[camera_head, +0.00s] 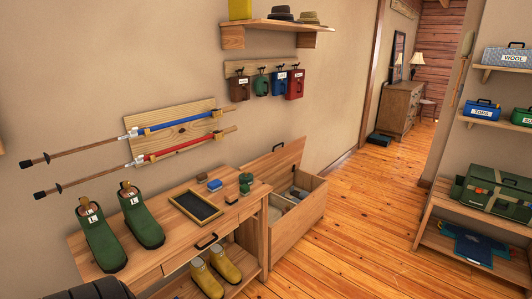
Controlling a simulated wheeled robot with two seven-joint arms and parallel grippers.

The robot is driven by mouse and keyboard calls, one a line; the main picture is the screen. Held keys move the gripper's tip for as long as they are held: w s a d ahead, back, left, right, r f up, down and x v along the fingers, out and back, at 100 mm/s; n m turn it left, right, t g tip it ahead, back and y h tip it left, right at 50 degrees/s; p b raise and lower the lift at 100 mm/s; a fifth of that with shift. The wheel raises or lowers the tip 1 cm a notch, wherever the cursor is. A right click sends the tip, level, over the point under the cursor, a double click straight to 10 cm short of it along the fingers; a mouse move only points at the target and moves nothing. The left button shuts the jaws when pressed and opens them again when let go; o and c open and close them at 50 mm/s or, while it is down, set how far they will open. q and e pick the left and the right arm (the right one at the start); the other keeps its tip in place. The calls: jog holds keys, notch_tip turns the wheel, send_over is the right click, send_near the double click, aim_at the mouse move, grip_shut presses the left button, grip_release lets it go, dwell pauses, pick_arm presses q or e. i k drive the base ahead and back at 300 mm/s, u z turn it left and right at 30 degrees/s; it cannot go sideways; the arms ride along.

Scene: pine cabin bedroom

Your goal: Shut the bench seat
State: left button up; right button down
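The bench seat (300,214) is a wooden chest against the wall, right of the wooden table. Its lid (277,167) is raised and leans back toward the wall, with a dark handle (279,147) at its top edge. The chest is open, and grey and pale folded things (297,193) show inside. The table hides part of the chest's near side. Neither of my grippers is in view.
Yellow boots (230,268) stand below. A shelf unit (430,235) stands at right. The plank floor (350,235) between is clear.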

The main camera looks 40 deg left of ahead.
aim_at(269, 168)
jog(key=u, duration=0.25)
jog(key=i, duration=1.8)
jog(key=u, duration=1.6)
jog(key=i, duration=1.1)
jog(key=u, duration=0.95)
